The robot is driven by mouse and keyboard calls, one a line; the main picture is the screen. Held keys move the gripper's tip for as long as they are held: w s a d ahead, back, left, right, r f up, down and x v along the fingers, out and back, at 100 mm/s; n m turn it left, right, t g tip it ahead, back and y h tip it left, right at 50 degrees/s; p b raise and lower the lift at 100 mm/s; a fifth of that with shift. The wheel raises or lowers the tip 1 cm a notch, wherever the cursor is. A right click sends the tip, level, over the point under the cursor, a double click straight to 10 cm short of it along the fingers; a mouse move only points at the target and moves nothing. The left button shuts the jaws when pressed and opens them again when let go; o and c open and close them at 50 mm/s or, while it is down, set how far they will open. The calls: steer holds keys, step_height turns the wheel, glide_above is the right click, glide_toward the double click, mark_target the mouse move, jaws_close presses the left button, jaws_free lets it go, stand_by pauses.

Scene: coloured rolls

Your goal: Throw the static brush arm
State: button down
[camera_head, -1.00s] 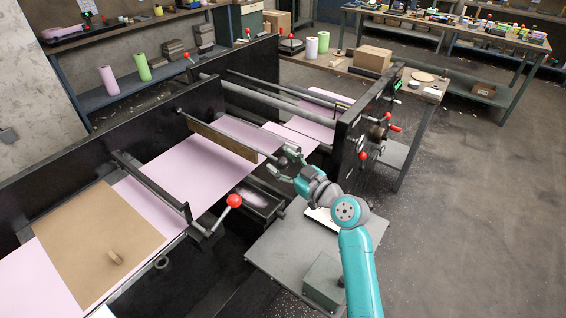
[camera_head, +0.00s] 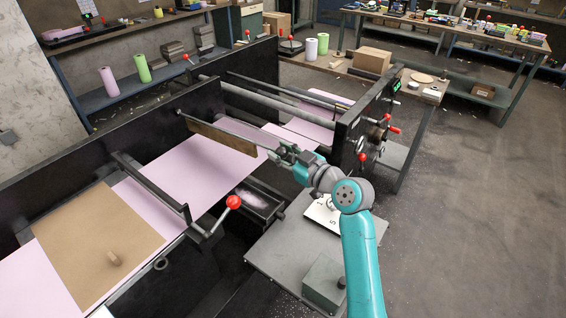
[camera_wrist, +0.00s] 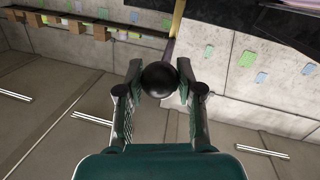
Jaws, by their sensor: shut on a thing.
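The static brush arm is a thin dark bar with a long tan brush strip (camera_head: 222,138), reaching across the pink web in the head view. My gripper (camera_head: 281,154) is at the near right end of that bar. In the wrist view a round black knob (camera_wrist: 159,78) sits between the two fingers of my gripper (camera_wrist: 159,84), which are shut on it. The fingers hide part of the knob's sides. The joint between knob and bar is hard to make out.
A red-knobbed lever (camera_head: 233,202) stands nearer on the machine. The black side panel (camera_head: 352,125), with red-knobbed handles, rises right of my gripper. A grey table (camera_head: 270,255) with a green box (camera_head: 323,282) lies below my arm. Open floor is at right.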

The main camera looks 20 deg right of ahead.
step_height(320, 180, up, 14)
steer(key=w+a, duration=0.2)
steer(key=shift+w+g, duration=0.3)
steer(key=shift+w, duration=0.1)
steer(key=shift+r, duration=0.15)
steer(key=c, duration=0.7)
jaws_free()
steer(key=shift+a, duration=0.1)
steer(key=shift+c, duration=0.2)
steer(key=v, duration=1.2)
